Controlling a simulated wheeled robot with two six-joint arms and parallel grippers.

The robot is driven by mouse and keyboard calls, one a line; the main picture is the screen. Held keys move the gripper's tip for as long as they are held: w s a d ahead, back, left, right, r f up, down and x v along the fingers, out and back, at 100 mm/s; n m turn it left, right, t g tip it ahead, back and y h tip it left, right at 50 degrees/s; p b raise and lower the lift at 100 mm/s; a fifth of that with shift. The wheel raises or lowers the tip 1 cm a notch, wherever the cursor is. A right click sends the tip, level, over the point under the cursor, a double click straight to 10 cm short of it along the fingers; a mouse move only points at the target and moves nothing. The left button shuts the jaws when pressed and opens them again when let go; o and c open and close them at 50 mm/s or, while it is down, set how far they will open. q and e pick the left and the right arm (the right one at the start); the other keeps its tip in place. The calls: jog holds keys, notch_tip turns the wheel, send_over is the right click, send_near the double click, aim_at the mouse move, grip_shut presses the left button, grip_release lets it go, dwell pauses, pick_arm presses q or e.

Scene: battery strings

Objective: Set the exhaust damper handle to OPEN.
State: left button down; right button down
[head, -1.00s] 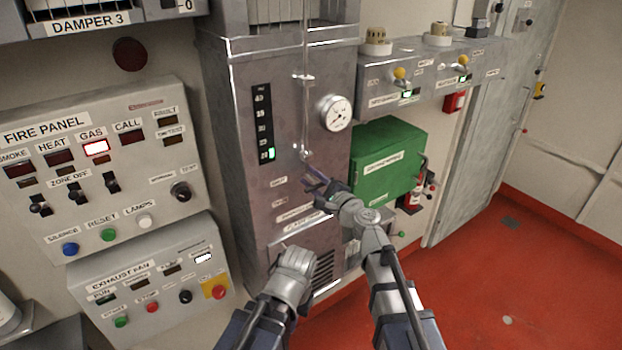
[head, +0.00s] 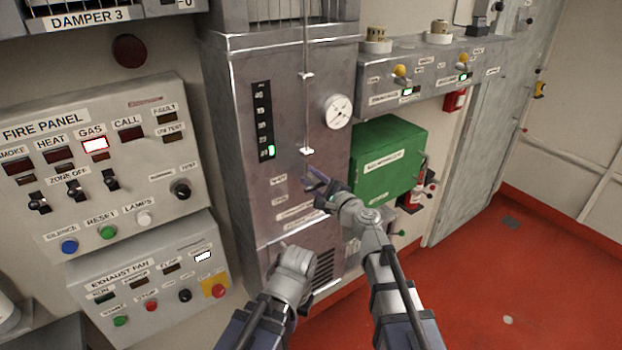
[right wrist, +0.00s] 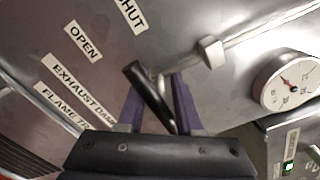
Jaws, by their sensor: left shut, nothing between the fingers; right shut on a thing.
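The exhaust damper handle (right wrist: 150,95) has a black grip and stands out from the grey cabinet (head: 250,195). My right gripper (head: 318,180) is shut on it; in the right wrist view the purple fingers (right wrist: 157,100) lie on both sides of the grip. The OPEN label (right wrist: 82,41) is left of the grip's upper end, and the SHUT label (right wrist: 131,14) is above it. Which mark the handle points to cannot be told. In the head view the handle is mostly hidden by the gripper. My left gripper (head: 288,250) is shut and empty, low before the cabinet.
A thin rod (head: 306,110) runs up the cabinet above the handle. A round gauge (head: 337,112) and green box (head: 388,160) are to the right. The fire panel (head: 95,150) and exhaust fan panel (head: 150,280) are to the left. Red floor (head: 500,280) is open at right.

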aim_at(303, 192)
notch_tip(303, 192, down, 7)
jog(key=b, duration=0.6)
jog(key=shift+r, duration=0.1)
jog(key=shift+s+r, duration=0.1)
jog(key=shift+s, duration=0.1)
jog(key=c, duration=1)
grip_release()
jog(key=shift+o, duration=0.4)
jog(key=shift+w, duration=0.1)
jog(key=shift+w, duration=0.1)
jog(key=shift+d, duration=0.1)
